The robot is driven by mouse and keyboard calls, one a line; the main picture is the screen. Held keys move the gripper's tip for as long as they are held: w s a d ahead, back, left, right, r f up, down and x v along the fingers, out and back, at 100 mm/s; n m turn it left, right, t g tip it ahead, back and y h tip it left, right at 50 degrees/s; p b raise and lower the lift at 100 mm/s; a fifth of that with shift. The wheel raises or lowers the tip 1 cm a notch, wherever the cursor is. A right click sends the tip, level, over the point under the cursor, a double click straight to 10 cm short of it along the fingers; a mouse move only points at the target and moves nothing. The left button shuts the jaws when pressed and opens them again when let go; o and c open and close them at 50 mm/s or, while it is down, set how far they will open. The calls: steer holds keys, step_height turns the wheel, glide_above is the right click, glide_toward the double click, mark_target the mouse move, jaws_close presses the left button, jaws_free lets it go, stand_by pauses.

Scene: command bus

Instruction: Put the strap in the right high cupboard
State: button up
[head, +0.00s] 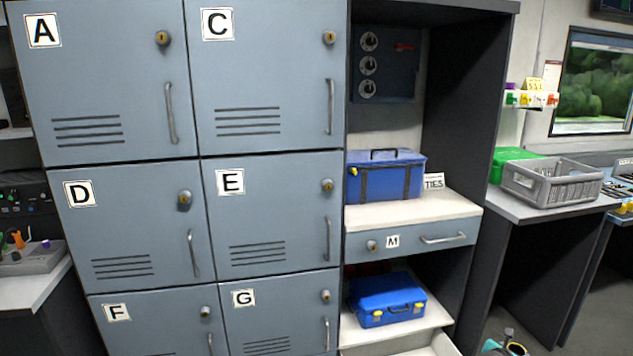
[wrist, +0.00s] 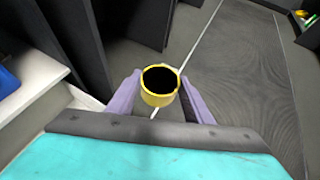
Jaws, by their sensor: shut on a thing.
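My gripper (wrist: 160,96) is shut on a small yellow round thing with a black middle (wrist: 151,100), which looks like the rolled strap. The thing sits between the two purple fingers, above the floor. In the head view only a bit of my gripper (head: 508,347) shows at the bottom edge, low and right of the lockers. The right high cupboard (head: 270,75), marked C, is a grey-blue door with a keyhole lock and an upright handle (head: 331,106) at its right side. It is shut, so its inside is hidden.
Cupboards A (head: 105,85), D (head: 125,220), E (head: 275,205), F (head: 160,325) and G (head: 285,310) are shut. To the right, an open shelf unit holds blue boxes (head: 385,175) and drawer M (head: 420,240). A grey crate (head: 550,185) stands on a counter further right.

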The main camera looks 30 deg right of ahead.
steer(key=w+a+r+n+t+b, duration=0.15)
steer(key=w+a+r, duration=0.35)
steer(key=w+a, duration=0.6)
steer(key=w+a+r+b, duration=0.2)
steer(key=w+a+r, duration=0.2)
steer(key=w+a, duration=0.7)
steer(key=w+a+r+n+t+b, duration=0.1)
steer(key=w+a+r, duration=0.4)
steer(key=w+a, duration=0.6)
steer(key=w+a+r+n+t+y+b, duration=0.1)
steer(key=w+a+r, duration=0.15)
steer(key=a, duration=0.85)
steer(key=w+a+r+n+t+b, duration=0.1)
steer(key=w+a+r+b, duration=0.15)
steer(key=a, duration=0.85)
steer(key=s+a+r, duration=0.2)
steer(key=a, duration=0.9)
steer(key=s+a+r+n+t+y+b, duration=0.1)
steer(key=s+a+r, duration=0.1)
steer(key=a, duration=1)
steer(key=shift+s+r+y+b, duration=0.15)
steer(key=shift+s+y+b, duration=0.15)
steer(key=shift+s, duration=0.2)
steer(key=shift+n, duration=0.25)
step_height(320, 180, up, 18)
steer(key=p, duration=1.8)
steer(key=shift+r, duration=0.15)
